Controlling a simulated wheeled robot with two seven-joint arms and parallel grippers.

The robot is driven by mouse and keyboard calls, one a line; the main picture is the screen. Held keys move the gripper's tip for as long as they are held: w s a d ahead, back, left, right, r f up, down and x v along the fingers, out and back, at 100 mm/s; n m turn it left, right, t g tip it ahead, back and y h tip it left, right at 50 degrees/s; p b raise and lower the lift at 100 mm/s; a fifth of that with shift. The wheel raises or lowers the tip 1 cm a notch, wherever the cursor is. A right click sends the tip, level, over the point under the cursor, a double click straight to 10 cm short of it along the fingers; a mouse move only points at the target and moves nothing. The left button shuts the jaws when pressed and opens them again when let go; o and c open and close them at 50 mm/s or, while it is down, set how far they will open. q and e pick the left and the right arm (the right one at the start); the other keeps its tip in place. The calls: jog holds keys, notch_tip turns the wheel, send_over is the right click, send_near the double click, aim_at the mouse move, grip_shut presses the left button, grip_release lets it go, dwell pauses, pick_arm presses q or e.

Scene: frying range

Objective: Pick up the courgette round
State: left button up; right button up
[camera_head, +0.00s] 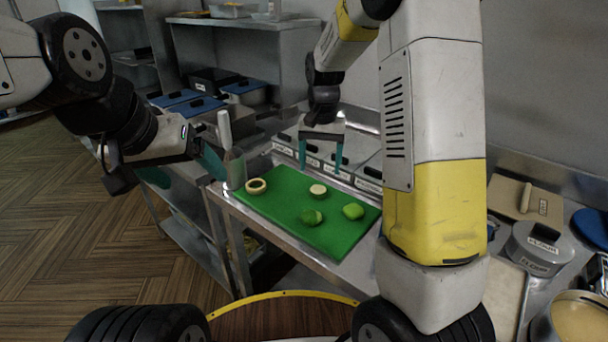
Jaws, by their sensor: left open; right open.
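The courgette round (318,191), a short piece with a pale top and greenish side, lies on the green cutting board (275,217), near its back edge. My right gripper (321,164) is open and points down, with its teal fingers spread above and just behind the round, apart from it.
Labelled containers (309,158) line the counter behind.

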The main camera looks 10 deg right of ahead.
aim_at(318, 189)
jog(key=shift+w+a+f, duration=0.2)
jog(key=shift+w+f, duration=0.25)
jog(key=shift+f, duration=0.1)
notch_tip(318, 189, down, 7)
jog(key=shift+w+d+f, duration=0.1)
jog(key=shift+d+f, duration=0.05)
jog(key=c, duration=1.1)
